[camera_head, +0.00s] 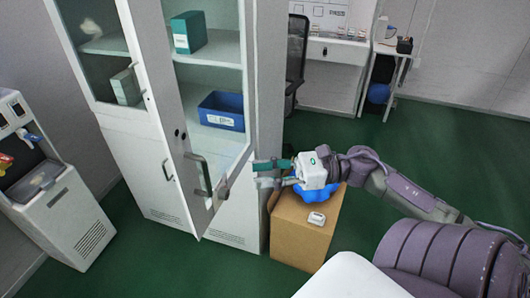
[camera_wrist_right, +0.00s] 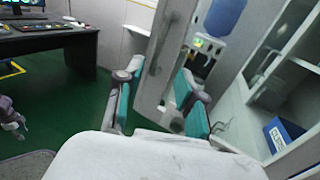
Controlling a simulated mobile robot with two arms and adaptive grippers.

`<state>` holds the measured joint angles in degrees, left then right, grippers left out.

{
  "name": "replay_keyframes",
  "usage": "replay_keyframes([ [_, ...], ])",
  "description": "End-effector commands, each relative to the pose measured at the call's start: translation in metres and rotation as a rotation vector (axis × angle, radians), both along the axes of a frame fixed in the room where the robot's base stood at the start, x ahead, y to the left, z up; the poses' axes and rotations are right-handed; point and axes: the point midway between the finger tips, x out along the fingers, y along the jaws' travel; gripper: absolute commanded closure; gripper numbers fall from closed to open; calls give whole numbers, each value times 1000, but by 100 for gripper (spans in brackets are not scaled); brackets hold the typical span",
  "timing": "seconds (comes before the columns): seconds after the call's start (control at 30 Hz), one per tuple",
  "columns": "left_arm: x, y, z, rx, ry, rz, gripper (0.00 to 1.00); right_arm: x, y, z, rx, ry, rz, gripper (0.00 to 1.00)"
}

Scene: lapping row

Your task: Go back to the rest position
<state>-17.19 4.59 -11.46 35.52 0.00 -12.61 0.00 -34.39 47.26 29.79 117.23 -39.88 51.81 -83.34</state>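My right gripper (camera_head: 268,173) reaches in from the right, in front of the white cabinet (camera_head: 150,165). Its two teal-padded fingers are apart with nothing between them; the wrist view also shows the open fingers (camera_wrist_right: 158,100). The cabinet's glass door (camera_head: 222,185) stands swung open, with its bar handle (camera_head: 200,175) a little left of my fingertips. In the wrist view the door (camera_wrist_right: 165,65) shows beyond and between the fingers, and I see no grip on it.
A cardboard box (camera_head: 290,240) stands under my right gripper, bearing a blue item (camera_head: 318,194) and a small white item (camera_head: 316,219). The cabinet holds a blue bin (camera_head: 221,110) and a green binder (camera_head: 188,32). A dispenser-like machine (camera_head: 55,205) stands left. Green floor is clear at right.

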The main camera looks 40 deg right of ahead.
Motion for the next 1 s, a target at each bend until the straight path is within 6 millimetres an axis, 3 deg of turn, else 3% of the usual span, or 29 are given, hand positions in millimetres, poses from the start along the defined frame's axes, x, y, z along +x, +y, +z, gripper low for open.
replay_keyframes([
  [0.53, 0, 0, 0, 0, 0, 0, 60, 0, -1, 0, 3, 2, -2, 62],
  [0.67, 0, -1, 0, -1, 0, 0, 60, 11, -17, -14, 90, 72, -75, 62],
  [0.77, 0, -1, 0, -1, -1, 0, 60, 28, -50, -49, 273, 220, -222, 62],
  [0.87, 1, -1, 0, -1, -1, 0, 60, 41, -90, -108, 533, 419, -412, 62],
  [1.0, 1, -1, 0, -1, -1, 0, 60, 38, -130, -208, 899, 687, -665, 62],
])
